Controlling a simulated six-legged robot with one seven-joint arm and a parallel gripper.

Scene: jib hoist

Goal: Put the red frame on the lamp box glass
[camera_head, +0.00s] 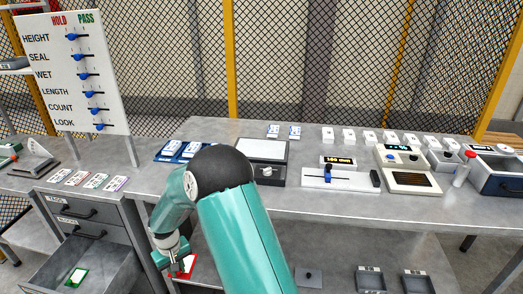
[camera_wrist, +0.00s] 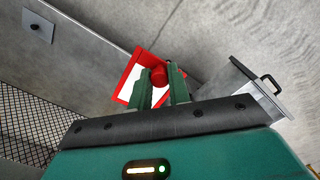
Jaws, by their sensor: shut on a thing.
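The red frame (camera_head: 188,264) is low in front of the bench, beside the drawer cabinet, partly hidden by my arm in the head view. My gripper (camera_head: 178,268) is shut on it. In the wrist view, the red frame (camera_wrist: 128,79) has a white inside and a red knob (camera_wrist: 159,75), which sits between the two green fingers of my gripper (camera_wrist: 162,85). The lamp box (camera_head: 275,171) appears to be the grey box on the bench with a pale glass top (camera_head: 262,149). My arm hides part of its left side. Nothing lies on the visible glass.
An open drawer (camera_head: 95,262) at lower left holds a green-framed card (camera_head: 76,277). Blue trays (camera_head: 182,151) stand left of the lamp box. A slide gauge (camera_head: 338,178) stands to its right. A HOLD/PASS board (camera_head: 75,75) rises at the left.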

